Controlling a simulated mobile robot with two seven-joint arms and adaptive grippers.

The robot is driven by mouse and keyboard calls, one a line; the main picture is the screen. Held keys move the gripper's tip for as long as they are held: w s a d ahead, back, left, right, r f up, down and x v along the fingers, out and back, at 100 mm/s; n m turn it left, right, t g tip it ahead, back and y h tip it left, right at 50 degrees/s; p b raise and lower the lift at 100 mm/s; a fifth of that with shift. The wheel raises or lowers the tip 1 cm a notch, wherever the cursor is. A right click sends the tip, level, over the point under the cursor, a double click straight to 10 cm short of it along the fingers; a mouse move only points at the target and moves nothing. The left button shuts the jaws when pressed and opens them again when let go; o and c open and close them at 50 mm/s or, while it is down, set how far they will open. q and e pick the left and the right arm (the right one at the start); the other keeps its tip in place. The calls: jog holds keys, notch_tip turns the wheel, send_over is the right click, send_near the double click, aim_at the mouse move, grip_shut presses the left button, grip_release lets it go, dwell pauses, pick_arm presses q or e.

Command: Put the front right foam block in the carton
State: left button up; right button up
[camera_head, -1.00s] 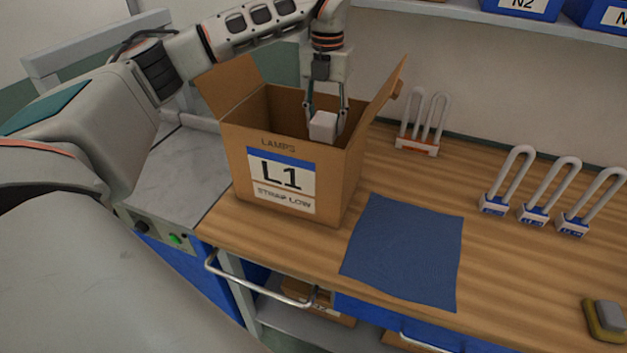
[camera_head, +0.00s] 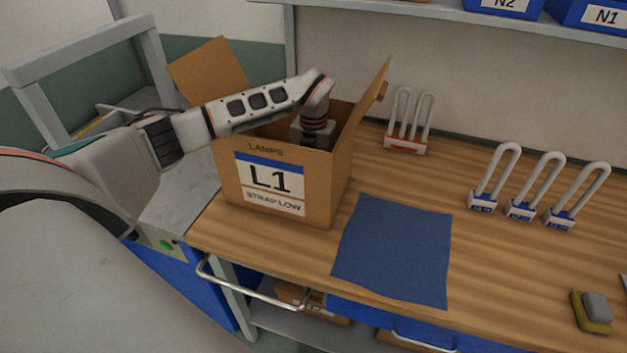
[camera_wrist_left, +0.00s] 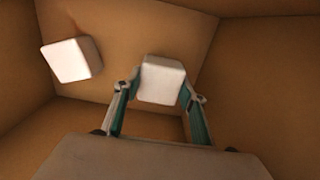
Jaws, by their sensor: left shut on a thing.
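The carton (camera_head: 316,205) is an open brown box labelled "L1 STRAP LOW" on the bench, with flaps raised. My left arm reaches over its rim, and the left gripper is down inside it, its fingers hidden by the front wall in the head view. In the left wrist view my left gripper (camera_wrist_left: 160,92) is shut on a white foam block (camera_wrist_left: 161,82) inside the carton. Another white foam block (camera_wrist_left: 71,60) lies in the carton to the left of it. I cannot tell whether the held block touches the bottom. My right gripper is not in view.
A blue mat (camera_head: 393,250) lies right of the carton. White U-shaped lamps stand in an orange-based group (camera_head: 405,143) and a blue-based group (camera_head: 520,212). A sponge-like block (camera_head: 592,312) lies at the front right. Blue bins (camera_head: 600,17) sit on the shelf above.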

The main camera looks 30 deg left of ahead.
pick_arm(q)
jog(key=shift+f, duration=0.8)
jog(key=shift+f, duration=0.2)
jog(key=o, duration=0.8)
jog(key=shift+r, duration=0.1)
